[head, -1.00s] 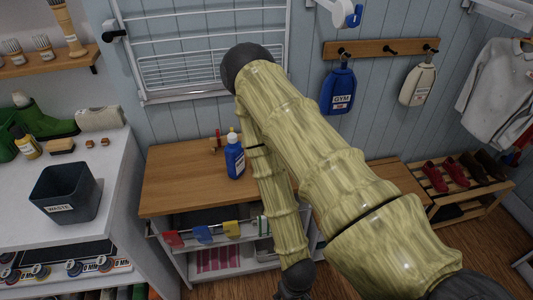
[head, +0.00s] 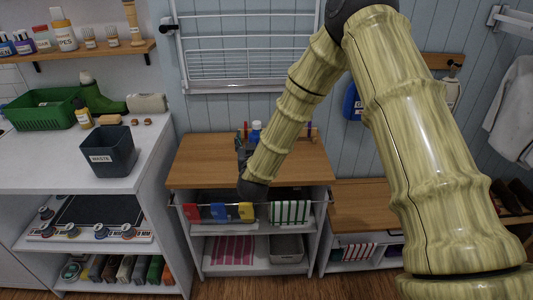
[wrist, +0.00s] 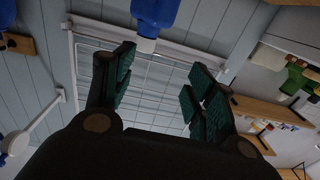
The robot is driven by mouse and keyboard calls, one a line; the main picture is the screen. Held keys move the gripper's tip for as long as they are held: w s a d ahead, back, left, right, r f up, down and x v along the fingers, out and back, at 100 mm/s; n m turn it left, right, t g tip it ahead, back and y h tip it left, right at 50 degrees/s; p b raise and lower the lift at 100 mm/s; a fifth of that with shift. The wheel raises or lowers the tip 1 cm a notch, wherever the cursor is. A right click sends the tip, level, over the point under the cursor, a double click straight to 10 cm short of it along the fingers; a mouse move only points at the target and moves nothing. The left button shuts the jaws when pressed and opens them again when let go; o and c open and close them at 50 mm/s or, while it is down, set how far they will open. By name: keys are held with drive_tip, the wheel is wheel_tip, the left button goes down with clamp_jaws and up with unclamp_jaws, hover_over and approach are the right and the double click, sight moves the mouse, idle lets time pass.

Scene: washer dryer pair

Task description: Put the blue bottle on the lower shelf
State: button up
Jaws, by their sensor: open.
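The blue bottle (head: 256,131) stands on the wooden top (head: 195,174) of the white shelf unit. My arm and gripper partly hide it in the head view. In the wrist view the blue bottle (wrist: 155,14) appears inverted at the top edge, its white cap pointing down, beyond my fingertips. My gripper (head: 246,147) is close to the bottle at the worktop; its fingers are spread and empty in the wrist view (wrist: 160,85). The unit's lower shelf (head: 222,269) holds a pink striped cloth (head: 233,249) and a grey basket (head: 286,248).
A rail of coloured cloths (head: 220,212) crosses the unit's front above the lower shelf. A waste bin (head: 110,152) and green crate (head: 42,108) stand on the left counter. A drying rack (head: 245,50) hangs behind. A wooden bench (head: 360,205) is right.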

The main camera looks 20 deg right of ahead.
sight(258, 127)
drive_tip(key=w+d, duration=0.1)
drive_tip(key=w, duration=0.1)
drive_tip(key=w+d+p, duration=0.1)
drive_tip(key=d, duration=0.1)
drive_tip(key=shift+w, duration=0.4)
drive_tip(key=shift+w+d+p, duration=0.15)
drive_tip(key=shift+w+p, duration=0.2)
drive_tip(key=shift+w, duration=0.35)
drive_tip(key=w, duration=0.1)
drive_tip(key=w+d+p, duration=0.1)
drive_tip(key=w, duration=0.1)
drive_tip(key=shift+w+d+f+p, duration=0.3)
drive_tip(key=shift+d+p, duration=0.05)
drive_tip(key=shift+d, duration=0.05)
drive_tip(key=shift+w, duration=0.35)
clamp_jaws()
